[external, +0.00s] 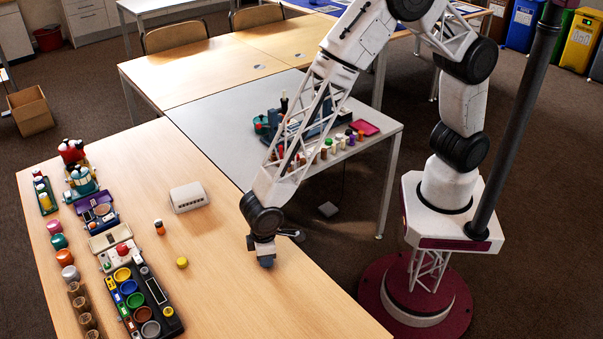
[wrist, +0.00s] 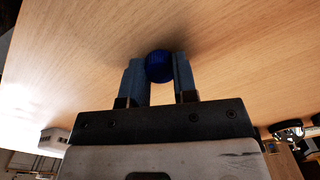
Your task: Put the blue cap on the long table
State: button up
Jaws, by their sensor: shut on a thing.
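The blue cap (wrist: 159,66) shows in the wrist view between the two fingertips of my gripper (wrist: 158,72), which is shut on it. In the external view my gripper (external: 267,262) points down over the right part of the long wooden table (external: 250,300), close to its right edge. The cap is hard to make out there against the fingers. The wood surface fills the wrist view behind the cap. I cannot tell whether the cap touches the table or hangs just above it.
A yellow cap (external: 182,262), an orange-and-dark vial (external: 159,227) and a white box (external: 188,197) stand left of my gripper. A black tray (external: 172,322) with coloured bowls lies further left. A grey table (external: 225,100) with small items stands behind. The wood around my gripper is clear.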

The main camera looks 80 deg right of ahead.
jog(key=shift+f, duration=0.15)
jog(key=o, duration=0.9)
jog(key=shift+r, duration=0.2)
jog(key=shift+r, duration=6)
